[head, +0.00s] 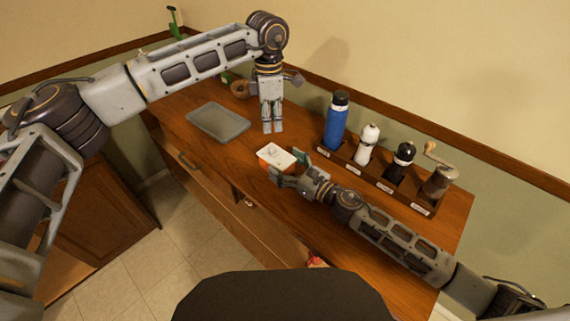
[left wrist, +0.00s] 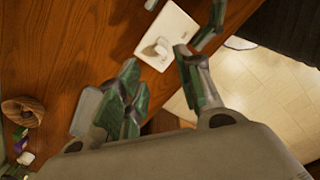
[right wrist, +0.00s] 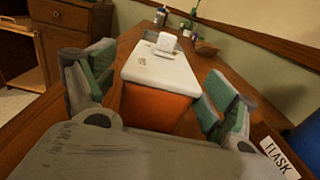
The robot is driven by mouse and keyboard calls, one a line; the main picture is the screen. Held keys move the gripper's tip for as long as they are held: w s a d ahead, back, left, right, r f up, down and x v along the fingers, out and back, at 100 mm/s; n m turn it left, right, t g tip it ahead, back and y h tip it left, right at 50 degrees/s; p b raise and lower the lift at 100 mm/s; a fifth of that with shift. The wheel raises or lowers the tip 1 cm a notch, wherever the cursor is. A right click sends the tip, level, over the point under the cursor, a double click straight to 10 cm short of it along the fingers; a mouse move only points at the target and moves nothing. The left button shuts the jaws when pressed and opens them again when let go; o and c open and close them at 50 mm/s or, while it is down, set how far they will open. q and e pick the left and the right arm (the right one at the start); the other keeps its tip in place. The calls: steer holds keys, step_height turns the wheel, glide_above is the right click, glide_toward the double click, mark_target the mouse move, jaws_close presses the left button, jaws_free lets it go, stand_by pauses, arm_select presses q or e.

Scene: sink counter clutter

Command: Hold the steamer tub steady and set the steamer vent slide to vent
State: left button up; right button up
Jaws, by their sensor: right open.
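The steamer tub is an orange box with a white lid. It stands on the wooden counter in the head view (head: 277,157) and fills the middle of the right wrist view (right wrist: 158,104). The vent slide is a small white raised knob on the lid (right wrist: 167,42), also visible in the left wrist view (left wrist: 155,48). My right gripper (head: 287,170) is open, with a finger on either side of the tub; gaps show in the right wrist view. My left gripper (head: 272,130) points down behind the tub, fingers apart and empty. The slide's setting cannot be read.
A rack along the wall holds a blue flask (head: 335,122), a white shaker (head: 367,145), a dark shaker (head: 399,163) and a grinder (head: 438,182). A grey tray (head: 218,123) lies left of the tub. A brown bowl (head: 240,89) stands at the back.

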steer(key=shift+w+a, duration=0.1)
stand_by(0.3)
arm_select(q)
steer(key=shift+c, duration=0.2)
arm_select(e)
steer(key=c, duration=1.2)
arm_select(q)
steer(key=shift+r, duration=0.15)
steer(key=c, duration=0.5)
steer(key=shift+d+r, duration=0.1)
steer(key=shift+r, duration=0.25)
jaws_close()
steer(key=shift+w+a+f+m+t+y, duration=0.1)
steer(key=shift+w+a+m+t+y, duration=0.35)
steer(key=shift+m, duration=1.3)
steer(key=shift+w+a+f+m+t+y, duration=0.1)
steer(key=shift+w+a+m+t+y, duration=0.3)
steer(key=shift+m, duration=1.4)
steer(key=shift+w+a+f+m+t+y, duration=0.1)
steer(key=shift+w+a+m+t+y, duration=0.35)
steer(key=shift+m, duration=1.3)
